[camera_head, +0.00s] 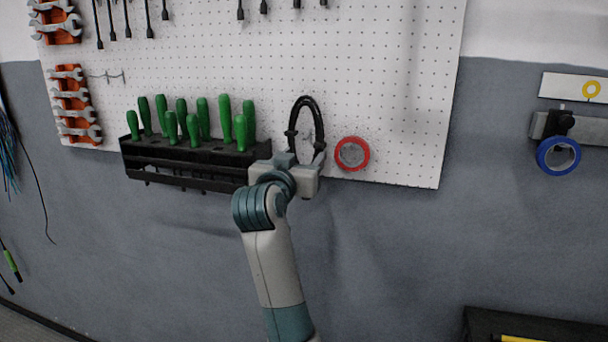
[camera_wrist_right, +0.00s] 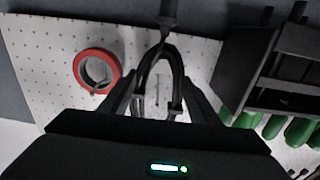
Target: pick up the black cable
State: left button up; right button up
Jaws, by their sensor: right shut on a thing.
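The black cable (camera_head: 307,103) is a looped coil in front of the white pegboard, right of the green screwdrivers. My right gripper (camera_head: 303,152) is at the lower part of the loop and shut on it. In the right wrist view the cable (camera_wrist_right: 160,60) rises as an arch between the two dark fingers of the gripper (camera_wrist_right: 158,95). The cable's lower end is hidden behind the gripper body. My left gripper is in neither view.
A black rack (camera_head: 185,158) with several green screwdrivers (camera_head: 202,118) is left of my gripper. A red tape roll (camera_head: 352,154) hangs close on the right. A blue tape roll (camera_head: 559,157) hangs farther right. Wrenches (camera_head: 77,112) hang at the left. The wall below is bare.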

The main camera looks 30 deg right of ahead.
jog(key=b+v, duration=0.2)
jog(key=v, duration=1.6)
jog(key=shift+s+a, duration=0.2)
jog(key=shift+f, duration=0.1)
jog(key=shift+f+b, duration=0.1)
jog(key=shift+b, duration=0.2)
jog(key=s+a+f+n+t+y, duration=0.2)
jog(key=s+f+n+y, duration=0.1)
jog(key=f, duration=0.7)
jog(key=s+a+f+n+t+y, duration=0.2)
jog(key=f+y, duration=0.4)
jog(key=f, duration=0.5)
jog(key=s+a+f+n+t+y+b, duration=0.1)
jog(key=s+f+n+y, duration=0.3)
jog(key=f, duration=0.7)
jog(key=shift+s+a+f+n+t+y, duration=0.25)
jog(key=shift+s+a+n+t+y, duration=0.2)
jog(key=shift+t, duration=0.25)
